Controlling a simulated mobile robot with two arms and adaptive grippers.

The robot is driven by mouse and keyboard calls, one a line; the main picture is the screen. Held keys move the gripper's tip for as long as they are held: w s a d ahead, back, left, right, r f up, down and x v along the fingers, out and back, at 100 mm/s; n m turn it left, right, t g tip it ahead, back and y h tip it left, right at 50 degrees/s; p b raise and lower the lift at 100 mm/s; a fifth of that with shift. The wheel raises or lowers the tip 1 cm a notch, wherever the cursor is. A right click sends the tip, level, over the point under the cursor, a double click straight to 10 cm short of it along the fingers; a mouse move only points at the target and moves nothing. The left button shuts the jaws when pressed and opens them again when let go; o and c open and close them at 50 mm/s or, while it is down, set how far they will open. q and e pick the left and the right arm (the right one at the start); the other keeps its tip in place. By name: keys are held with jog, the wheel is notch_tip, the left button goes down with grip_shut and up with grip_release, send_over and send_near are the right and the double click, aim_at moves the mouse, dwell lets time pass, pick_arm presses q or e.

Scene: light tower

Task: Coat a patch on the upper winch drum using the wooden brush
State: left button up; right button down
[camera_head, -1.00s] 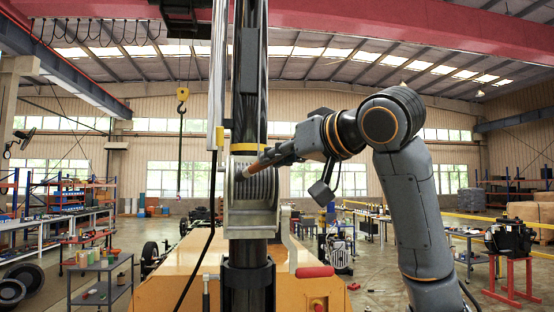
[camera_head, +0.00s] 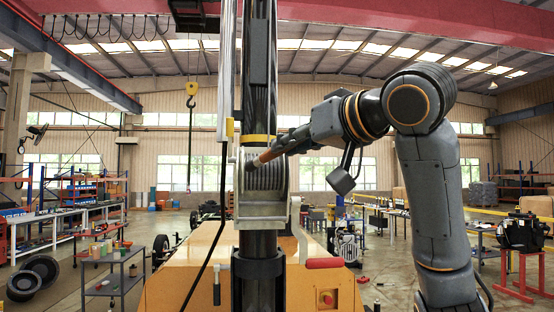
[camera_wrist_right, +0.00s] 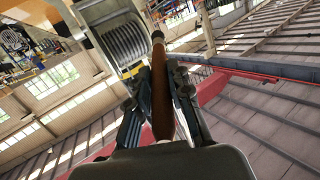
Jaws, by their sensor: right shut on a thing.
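The wooden brush (camera_head: 272,153) is an orange-brown handle with a dark tip, slanting down to the left in the head view. My right gripper (camera_head: 294,141) is shut on it. The brush (camera_wrist_right: 161,95) runs up between the fingers of the right gripper (camera_wrist_right: 161,78) in the right wrist view. The winch drum (camera_head: 266,178), grey and ribbed, sits in a metal frame on the black mast. The brush tip overlaps the drum's upper left part in the head view. In the wrist view the tip appears right of the drum (camera_wrist_right: 120,48). I cannot tell whether they touch. My left gripper is not in view.
The black mast (camera_head: 259,90) rises above an orange machine body (camera_head: 190,275). A crank with a red grip (camera_head: 325,263) juts out below the drum. A yellow hook (camera_head: 192,90) hangs at left. A grey cart (camera_head: 112,270) stands lower left.

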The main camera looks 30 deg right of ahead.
aim_at(285, 151)
dwell(0.3)
jog(key=shift+w+d+f+p, duration=0.1)
jog(key=shift+w+d+p, duration=0.35)
jog(key=shift+w, duration=0.65)
jog(key=shift+w+d+f+p, duration=0.15)
jog(key=shift+w+d, duration=0.45)
jog(key=shift+w, duration=0.45)
jog(key=shift+w+d+r+p, duration=0.1)
jog(key=shift+w+d+p, duration=0.35)
jog(key=shift+w, duration=0.65)
jog(key=shift+d, duration=0.1)
jog(key=shift+w+d, duration=0.35)
jog(key=shift+w, duration=0.35)
jog(key=shift+d, duration=0.1)
